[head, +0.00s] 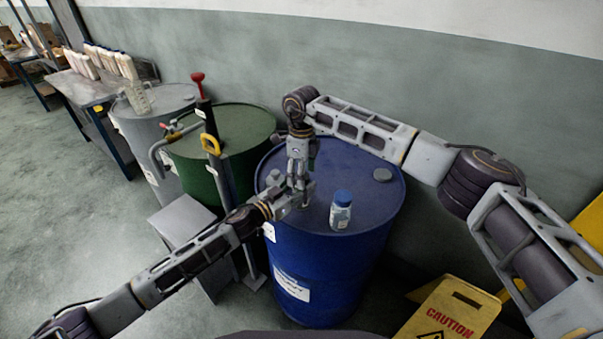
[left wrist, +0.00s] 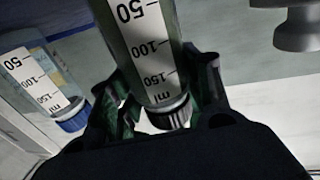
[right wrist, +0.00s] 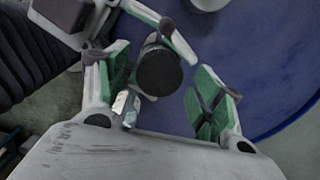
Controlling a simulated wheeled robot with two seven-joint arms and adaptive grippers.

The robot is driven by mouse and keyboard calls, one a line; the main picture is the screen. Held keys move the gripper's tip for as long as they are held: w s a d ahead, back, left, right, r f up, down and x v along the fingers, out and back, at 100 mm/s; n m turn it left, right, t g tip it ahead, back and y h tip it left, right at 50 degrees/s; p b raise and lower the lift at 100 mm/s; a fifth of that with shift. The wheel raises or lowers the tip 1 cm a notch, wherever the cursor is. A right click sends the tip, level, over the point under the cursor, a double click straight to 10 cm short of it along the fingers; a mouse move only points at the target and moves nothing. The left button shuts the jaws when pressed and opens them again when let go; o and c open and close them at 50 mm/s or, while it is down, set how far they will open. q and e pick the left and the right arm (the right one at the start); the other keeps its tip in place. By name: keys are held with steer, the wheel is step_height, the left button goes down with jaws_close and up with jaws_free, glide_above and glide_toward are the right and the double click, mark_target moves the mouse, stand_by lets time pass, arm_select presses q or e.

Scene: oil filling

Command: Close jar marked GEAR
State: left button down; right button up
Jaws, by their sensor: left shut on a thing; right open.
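A clear jar with measuring marks and a dark grey cap (left wrist: 170,113) is held in my left gripper (left wrist: 163,82), which is shut on its body. In the head view my left gripper (head: 300,194) is over the blue drum's top, and the jar is mostly hidden by both grippers. The right wrist view shows the round dark cap (right wrist: 160,72) between the spread fingers of my open right gripper (right wrist: 160,82), closer to the left finger. In the head view my right gripper (head: 299,172) points down from above. No GEAR label is readable.
A second jar with a blue cap (head: 341,208) stands on the blue drum (head: 335,250), right of the grippers; it also shows in the left wrist view (left wrist: 72,120). A green drum (head: 237,130) with a hand pump stands at left. A yellow caution sign (head: 452,310) is at lower right.

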step_height(320, 180, up, 12)
stand_by(0.9)
arm_select(q)
steer(key=c, duration=0.6)
jaws_free()
steer(key=shift+v, duration=6)
arm_select(e)
steer(key=shift+a+f, duration=0.1)
